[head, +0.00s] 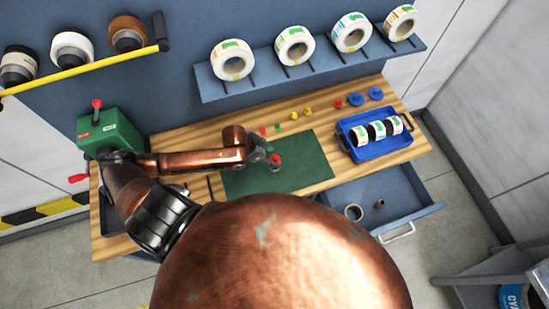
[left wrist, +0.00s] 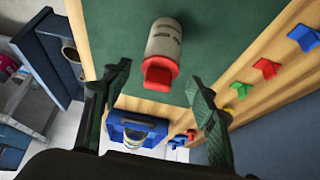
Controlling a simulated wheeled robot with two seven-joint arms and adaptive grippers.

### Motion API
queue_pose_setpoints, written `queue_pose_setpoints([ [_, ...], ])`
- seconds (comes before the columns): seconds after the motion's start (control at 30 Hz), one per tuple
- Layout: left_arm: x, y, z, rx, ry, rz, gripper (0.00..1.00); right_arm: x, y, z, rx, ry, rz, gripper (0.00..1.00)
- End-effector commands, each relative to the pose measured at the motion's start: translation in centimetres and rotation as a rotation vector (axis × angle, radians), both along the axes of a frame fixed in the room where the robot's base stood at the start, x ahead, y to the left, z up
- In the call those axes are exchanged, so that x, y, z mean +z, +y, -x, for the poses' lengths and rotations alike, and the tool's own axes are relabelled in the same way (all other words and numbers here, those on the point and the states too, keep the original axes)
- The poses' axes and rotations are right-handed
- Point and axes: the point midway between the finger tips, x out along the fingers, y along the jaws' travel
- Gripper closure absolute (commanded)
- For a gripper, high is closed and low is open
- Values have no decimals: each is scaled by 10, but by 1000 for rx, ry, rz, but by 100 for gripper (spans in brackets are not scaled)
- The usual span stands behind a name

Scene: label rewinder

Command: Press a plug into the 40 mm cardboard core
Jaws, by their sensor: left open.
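A pale grey cardboard core (left wrist: 164,38) with printed text stands on the green mat (head: 240,180). A red plug (left wrist: 160,73) sits at its near end in the left wrist view. I cannot tell how deep the plug sits. In the head view the red plug (head: 275,158) shows on top of the core, beside my left gripper (head: 266,153). My left gripper is open, with one finger on each side of the plug and core in the left wrist view. Clear gaps show between the fingers and the plug. My right gripper is not in view.
Loose red, green, yellow and blue plugs (head: 294,115) line the bench behind the mat. A blue tray (head: 362,157) with label rolls stands on the right. An open drawer (head: 400,212) holds loose cores. A green machine (head: 103,130) stands at left.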

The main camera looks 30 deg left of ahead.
Motion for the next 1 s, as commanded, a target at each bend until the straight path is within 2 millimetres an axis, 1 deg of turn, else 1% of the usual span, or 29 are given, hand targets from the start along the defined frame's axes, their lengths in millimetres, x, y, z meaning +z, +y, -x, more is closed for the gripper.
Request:
queue_pose_setpoints([
  [0.1, 22, 10, 10, -2, -1, -4, 47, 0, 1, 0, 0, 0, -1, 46],
  [0.3, 58, 23, 27, -1, 2, -4, 47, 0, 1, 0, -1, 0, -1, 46],
  [0.5, 80, 30, 36, -1, 1, -2, 47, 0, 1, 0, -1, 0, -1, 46],
  [0.67, 86, 32, 39, 0, 2, -1, 47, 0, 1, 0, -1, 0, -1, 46],
  [1.0, 86, 33, 40, 4, 1, 0, 47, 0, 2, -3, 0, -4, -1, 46],
])
